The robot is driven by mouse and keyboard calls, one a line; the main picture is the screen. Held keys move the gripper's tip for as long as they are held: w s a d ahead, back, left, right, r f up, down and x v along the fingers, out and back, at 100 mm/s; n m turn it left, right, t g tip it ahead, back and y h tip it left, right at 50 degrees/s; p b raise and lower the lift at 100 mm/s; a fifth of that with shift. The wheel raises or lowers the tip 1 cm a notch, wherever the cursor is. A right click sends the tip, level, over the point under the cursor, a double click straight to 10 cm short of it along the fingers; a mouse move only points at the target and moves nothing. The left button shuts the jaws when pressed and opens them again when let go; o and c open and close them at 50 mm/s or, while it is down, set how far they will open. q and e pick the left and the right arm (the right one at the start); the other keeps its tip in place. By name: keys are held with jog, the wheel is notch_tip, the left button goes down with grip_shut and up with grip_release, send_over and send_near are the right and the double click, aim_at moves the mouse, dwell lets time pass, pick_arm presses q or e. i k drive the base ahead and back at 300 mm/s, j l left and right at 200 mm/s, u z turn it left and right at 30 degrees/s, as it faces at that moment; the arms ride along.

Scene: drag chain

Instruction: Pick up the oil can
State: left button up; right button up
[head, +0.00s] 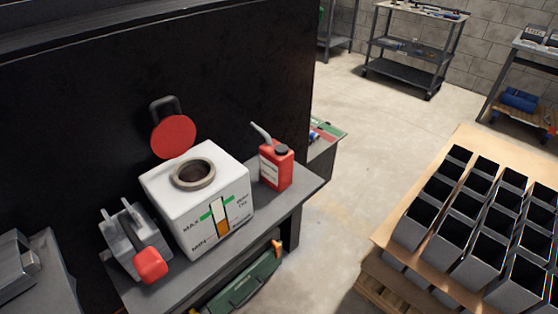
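The oil can (276,167) is a small red can with a dark cap, a pale label and a grey spout that tilts up to the left. It stands upright on the right end of a grey shelf (305,183), just right of a white tank. Neither of my grippers is in the head view, and nothing is touching the can from my side.
The white tank (231,170) has an open round filler neck, and a red round lid (173,136) stands behind it. A grey part with a red knob (150,265) is at left. A pallet of dark square tubes (440,215) stands right, with clear floor (345,170) between.

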aim_at(277, 159)
jog(key=i+l+u, duration=0.1)
jog(key=l, duration=0.25)
jog(key=i+l+u, duration=0.1)
jog(key=i+l, duration=0.3)
jog(key=l, duration=0.35)
jog(key=i+l+u, duration=0.15)
jog(key=l, duration=0.2)
jog(key=i+l+u, duration=0.1)
jog(key=l, duration=0.3)
